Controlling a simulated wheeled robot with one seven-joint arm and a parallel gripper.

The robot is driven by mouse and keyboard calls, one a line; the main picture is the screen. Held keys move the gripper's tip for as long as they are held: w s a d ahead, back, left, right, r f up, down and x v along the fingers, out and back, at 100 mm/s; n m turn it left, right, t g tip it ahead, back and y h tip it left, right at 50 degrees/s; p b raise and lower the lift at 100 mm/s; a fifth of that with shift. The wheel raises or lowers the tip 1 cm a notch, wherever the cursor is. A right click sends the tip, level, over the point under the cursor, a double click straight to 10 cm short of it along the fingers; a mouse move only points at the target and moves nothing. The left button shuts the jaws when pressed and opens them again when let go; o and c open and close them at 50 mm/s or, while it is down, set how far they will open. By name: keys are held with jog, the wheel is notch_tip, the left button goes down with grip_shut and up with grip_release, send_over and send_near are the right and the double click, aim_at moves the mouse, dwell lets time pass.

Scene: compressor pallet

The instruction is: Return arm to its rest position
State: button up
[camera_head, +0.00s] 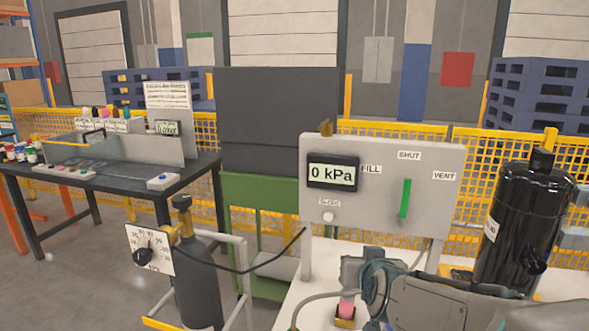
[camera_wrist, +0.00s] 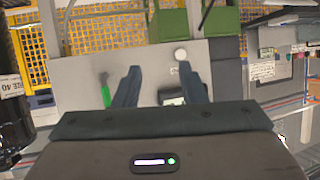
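My gripper (camera_wrist: 160,76) is open in the wrist view. Its two dark fingers stand apart with nothing between them. Beyond them is the grey control panel (camera_wrist: 142,60), seen upside down, with its green lever (camera_wrist: 105,96) and white knob (camera_wrist: 181,54). The fingers overlap the panel in this view; I see no contact. In the head view, my grey arm (camera_head: 445,303) is at the lower right, in front of the panel (camera_head: 385,160). The fingers cannot be made out clearly there. The panel display (camera_head: 332,173) reads 0 kPa, and the green lever (camera_head: 405,199) stands upright below SHUT.
A black compressor (camera_head: 512,225) stands right of my arm. A dark gas cylinder (camera_head: 197,270) with a dial plate (camera_head: 150,250) and hose is left of the panel. A pink-topped fitting (camera_head: 346,308) is beside my arm. A dark workbench (camera_head: 135,182) stands far left.

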jog(key=s+d+g+p, duration=0.1)
jog(key=s+g+p, duration=0.5)
jog(key=s, duration=1.3)
jog(key=g, duration=0.4)
jog(key=shift+s+f+n, duration=0.25)
jog(key=shift+n, duration=0.05)
